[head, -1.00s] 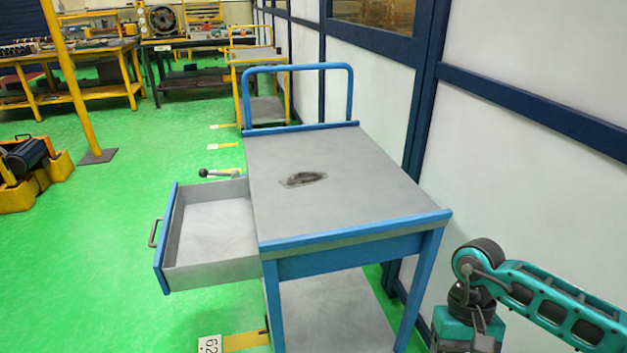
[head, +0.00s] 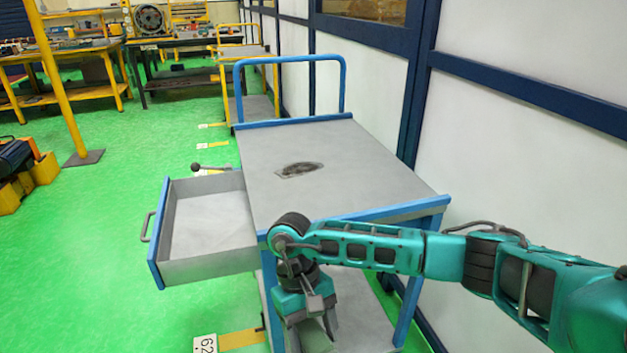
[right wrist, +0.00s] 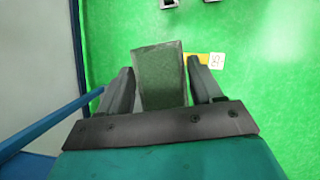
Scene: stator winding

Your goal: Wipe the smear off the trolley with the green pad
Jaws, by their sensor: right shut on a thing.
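The trolley (head: 345,155) has a grey top, blue edges and a blue push rail at its far end. A dark smear (head: 302,169) lies on the middle of its top. My right gripper (head: 312,326) hangs in front of the trolley's near edge, below the level of the top and apart from the smear. It is shut on the green pad (right wrist: 160,75), a dull grey-green block between the fingers in the right wrist view. In the head view the pad is partly hidden by the gripper. My left gripper is not in view.
An open drawer (head: 207,255) sticks out from the trolley's left side. A wall with blue posts (head: 420,110) runs close along the right. A yellow post (head: 62,90) stands at the left. The green floor (head: 90,250) left of the drawer is clear.

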